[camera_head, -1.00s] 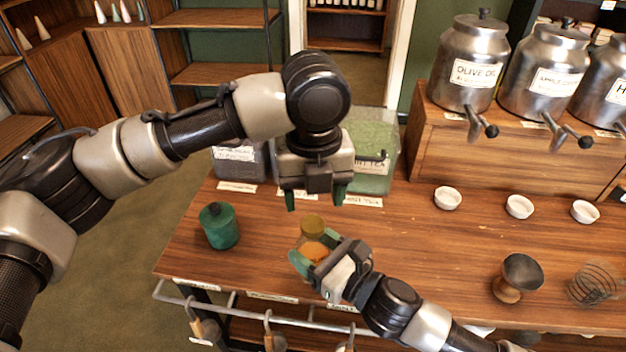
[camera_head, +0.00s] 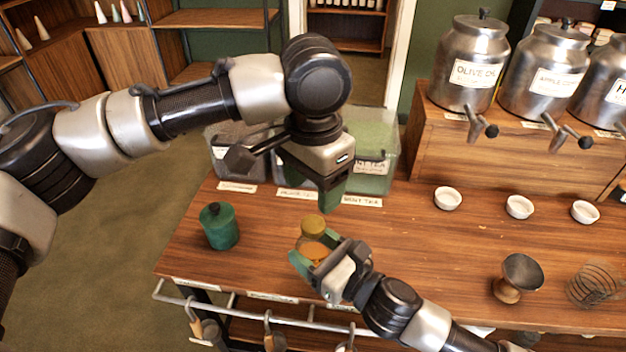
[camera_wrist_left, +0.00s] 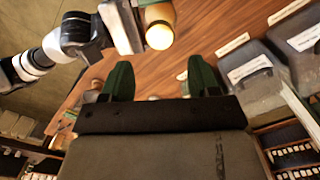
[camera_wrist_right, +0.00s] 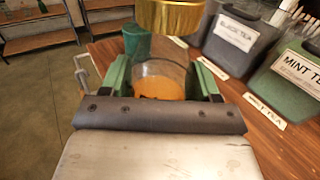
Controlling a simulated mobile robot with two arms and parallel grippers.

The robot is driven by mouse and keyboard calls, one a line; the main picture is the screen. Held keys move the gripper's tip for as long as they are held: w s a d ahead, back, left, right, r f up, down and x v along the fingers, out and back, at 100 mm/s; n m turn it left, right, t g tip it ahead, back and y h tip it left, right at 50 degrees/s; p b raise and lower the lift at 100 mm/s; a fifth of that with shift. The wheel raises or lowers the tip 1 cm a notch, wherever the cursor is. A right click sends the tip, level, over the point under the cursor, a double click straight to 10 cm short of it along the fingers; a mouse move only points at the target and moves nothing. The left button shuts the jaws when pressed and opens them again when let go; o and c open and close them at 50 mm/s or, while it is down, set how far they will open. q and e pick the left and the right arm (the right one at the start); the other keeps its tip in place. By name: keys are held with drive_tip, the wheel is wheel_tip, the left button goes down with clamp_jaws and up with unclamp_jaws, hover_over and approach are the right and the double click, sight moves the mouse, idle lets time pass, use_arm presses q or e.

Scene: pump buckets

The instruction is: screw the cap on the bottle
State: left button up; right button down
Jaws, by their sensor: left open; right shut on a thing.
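The bottle (camera_head: 314,250) is a small clear glass jar with orange contents. My right gripper (camera_head: 316,262) is shut on it and holds it upright over the table's front part. It also shows between the fingers in the right wrist view (camera_wrist_right: 162,84). The gold cap (camera_head: 313,226) sits at the bottle's top; in the right wrist view the cap (camera_wrist_right: 168,16) shows above the glass. I cannot tell how tightly it is seated. My left gripper (camera_head: 329,203) is open and empty, pointing down above and behind the cap. In the left wrist view, the cap (camera_wrist_left: 159,36) lies beyond the fingertips.
A green canister (camera_head: 219,228) stands left on the wooden table (camera_head: 400,250). Labelled tea bins (camera_head: 375,150) stand behind my left gripper. White bowls (camera_head: 447,198), a dark-topped wooden piece (camera_head: 519,275) and a wire basket (camera_head: 592,286) stand right. Metal urns (camera_head: 470,60) stand at back right.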

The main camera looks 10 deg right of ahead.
sight(313, 223)
use_arm(q)
drive_tip(key=n, duration=0.3)
drive_tip(key=shift+r, duration=0.1)
drive_tip(key=shift+f, duration=4)
drive_tip(key=c, duration=0.9)
drive_tip(key=m, duration=0.3)
drive_tip(key=shift+c, duration=0.2)
drive_tip(key=m, duration=0.5)
drive_tip(key=shift+w+a, duration=0.1)
drive_tip(key=o, duration=1.1)
